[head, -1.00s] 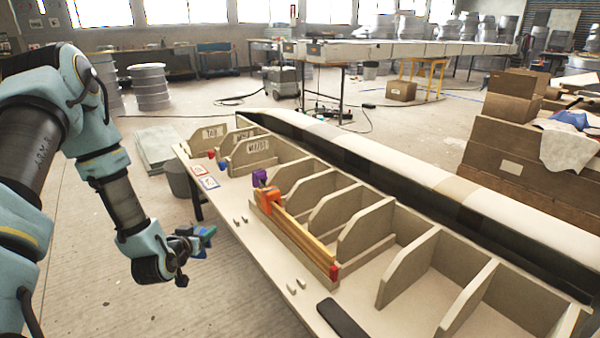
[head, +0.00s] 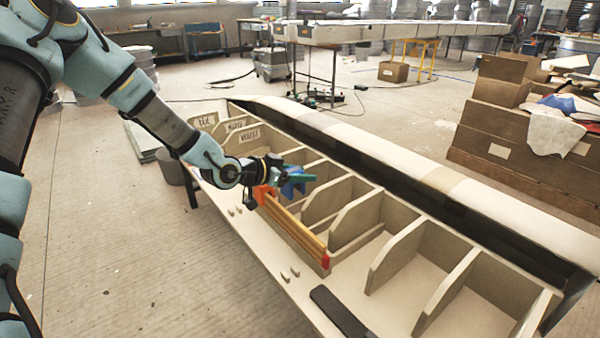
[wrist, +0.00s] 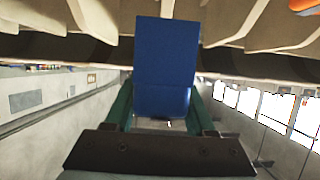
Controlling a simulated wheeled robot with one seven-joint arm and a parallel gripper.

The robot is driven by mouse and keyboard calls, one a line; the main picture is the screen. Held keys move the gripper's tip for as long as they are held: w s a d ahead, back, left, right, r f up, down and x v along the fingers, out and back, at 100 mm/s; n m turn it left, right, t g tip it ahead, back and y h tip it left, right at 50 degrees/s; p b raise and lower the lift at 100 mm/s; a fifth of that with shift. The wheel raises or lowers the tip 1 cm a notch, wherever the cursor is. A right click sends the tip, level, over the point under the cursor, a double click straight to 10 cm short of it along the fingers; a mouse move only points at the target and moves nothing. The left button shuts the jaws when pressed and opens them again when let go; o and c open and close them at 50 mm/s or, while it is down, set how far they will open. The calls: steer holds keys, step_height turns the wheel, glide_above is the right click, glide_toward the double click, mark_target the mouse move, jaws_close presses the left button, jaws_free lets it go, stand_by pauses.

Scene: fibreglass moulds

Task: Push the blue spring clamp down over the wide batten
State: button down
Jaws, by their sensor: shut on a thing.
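My gripper (head: 300,179) is shut on the blue spring clamp (head: 292,187), which also fills the middle of the wrist view (wrist: 166,60) between my teal fingers. In the head view, the clamp appears just above and right of the far end of a yellowish wooden batten (head: 299,232). I cannot tell whether it touches the batten. An orange clamp (head: 264,196) sits at that end, partly behind my gripper, and a red piece (head: 326,262) is at the near end. I cannot tell from this view which strip is the wide batten.
Pale upright ribs (head: 392,262) divide the bench into bays behind the batten. Small pegs (head: 290,275) and a dark flat bar (head: 338,313) lie along the front edge. A long mould (head: 400,170) runs behind. Cardboard boxes (head: 500,135) stand at the right.

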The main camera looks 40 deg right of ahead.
mark_target(306, 206)
steer(key=shift+f+b, duration=3)
steer(key=shift+f, duration=1.3)
steer(key=shift+f+b, duration=0.9)
steer(key=shift+f, duration=0.35)
steer(key=shift+c, duration=0.8)
jaws_free()
steer(key=shift+a, duration=0.1)
